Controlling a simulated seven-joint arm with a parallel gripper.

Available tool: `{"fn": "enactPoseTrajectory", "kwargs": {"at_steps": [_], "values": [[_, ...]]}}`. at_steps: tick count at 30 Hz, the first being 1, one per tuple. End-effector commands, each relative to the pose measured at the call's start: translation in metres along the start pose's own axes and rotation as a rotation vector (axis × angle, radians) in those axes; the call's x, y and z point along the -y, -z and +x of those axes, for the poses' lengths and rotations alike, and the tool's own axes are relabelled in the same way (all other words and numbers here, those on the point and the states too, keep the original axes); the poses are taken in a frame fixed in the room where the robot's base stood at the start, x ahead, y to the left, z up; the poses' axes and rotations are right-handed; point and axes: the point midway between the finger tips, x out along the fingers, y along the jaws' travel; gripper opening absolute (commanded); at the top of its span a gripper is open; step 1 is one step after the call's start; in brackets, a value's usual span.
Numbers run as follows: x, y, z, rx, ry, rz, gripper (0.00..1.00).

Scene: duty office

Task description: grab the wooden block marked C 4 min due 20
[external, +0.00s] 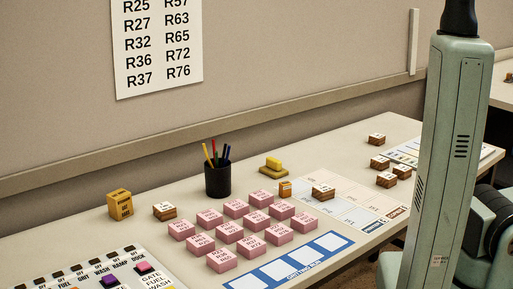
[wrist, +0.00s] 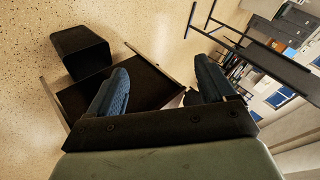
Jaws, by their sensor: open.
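Several small wooden blocks with white labelled tops stand on the desk in the external view. One (external: 164,211) is at the left beside an orange box, and another (external: 323,192) is on the printed sheet behind the pink blocks. More stand at the right: one at the back (external: 376,139), one in front of it (external: 379,163), and a near pair (external: 386,180) (external: 402,171). Their labels are too small to read, so I cannot tell which is C 4 min due 20. My gripper (wrist: 160,80) is open and empty in the wrist view, away from the blocks.
Pink blocks (external: 236,207) fill the middle of the desk, with a blue-bordered strip (external: 285,285) in front. A black pen cup (external: 217,181), orange box (external: 120,205) and button panel (external: 110,270) stand nearby. The wrist view shows floor and a dark bin (wrist: 80,52).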

Motion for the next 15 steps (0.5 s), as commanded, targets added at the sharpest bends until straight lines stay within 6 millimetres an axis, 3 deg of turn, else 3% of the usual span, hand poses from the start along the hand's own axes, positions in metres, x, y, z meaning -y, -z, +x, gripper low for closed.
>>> {"fn": "enactPoseTrajectory", "kwargs": {"at_steps": [5,15], "values": [[0.027,0.001,-0.015,0.0,0.021,-0.014,0.83],[0.072,-0.066,-0.025,0.072,0.03,-0.12,0.83]]}}
